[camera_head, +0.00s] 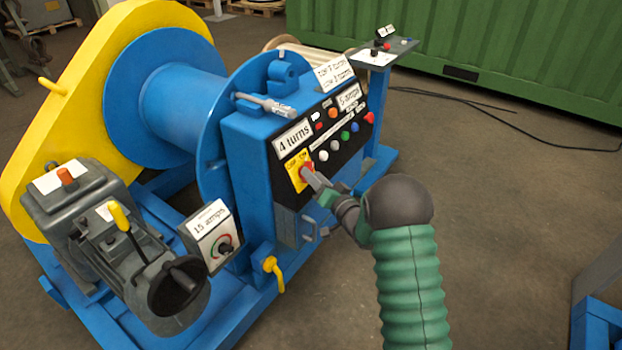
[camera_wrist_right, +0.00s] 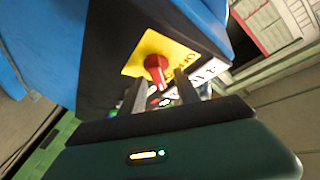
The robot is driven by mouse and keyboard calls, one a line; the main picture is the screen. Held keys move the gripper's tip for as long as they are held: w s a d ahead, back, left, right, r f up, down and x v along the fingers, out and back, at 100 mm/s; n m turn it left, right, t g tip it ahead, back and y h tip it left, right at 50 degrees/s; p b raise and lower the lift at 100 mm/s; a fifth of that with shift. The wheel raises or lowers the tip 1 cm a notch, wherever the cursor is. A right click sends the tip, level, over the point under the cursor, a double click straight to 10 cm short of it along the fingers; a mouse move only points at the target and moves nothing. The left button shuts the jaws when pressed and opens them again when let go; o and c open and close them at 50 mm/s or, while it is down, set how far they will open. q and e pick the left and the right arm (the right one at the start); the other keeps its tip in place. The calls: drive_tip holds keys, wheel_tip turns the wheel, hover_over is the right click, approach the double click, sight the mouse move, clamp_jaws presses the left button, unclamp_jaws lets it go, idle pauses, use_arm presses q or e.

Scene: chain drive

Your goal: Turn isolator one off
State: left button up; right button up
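Isolator one appears to be the red rotary knob (camera_wrist_right: 156,66) on a yellow plate (camera_wrist_right: 178,50) with OFF/ON lettering. In the head view the yellow plate (camera_head: 294,169) sits on the blue cabinet's black front panel, low at its left, with the red knob (camera_head: 304,171) partly hidden by my gripper. My right gripper (camera_head: 312,178) is at the knob. In the wrist view its two fingers (camera_wrist_right: 160,84) are apart, with the knob showing between their tips. I cannot tell whether they touch it. The knob's exact setting is unclear. My left gripper is not in view.
A blue drum (camera_head: 165,105) and yellow guard (camera_head: 75,115) stand behind.

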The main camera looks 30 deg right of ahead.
drive_tip(key=shift+w+d, duration=0.15)
drive_tip(key=shift+w, duration=0.75)
drive_tip(key=shift+c, duration=1.3)
drive_tip(key=shift+d, duration=0.1)
clamp_jaws()
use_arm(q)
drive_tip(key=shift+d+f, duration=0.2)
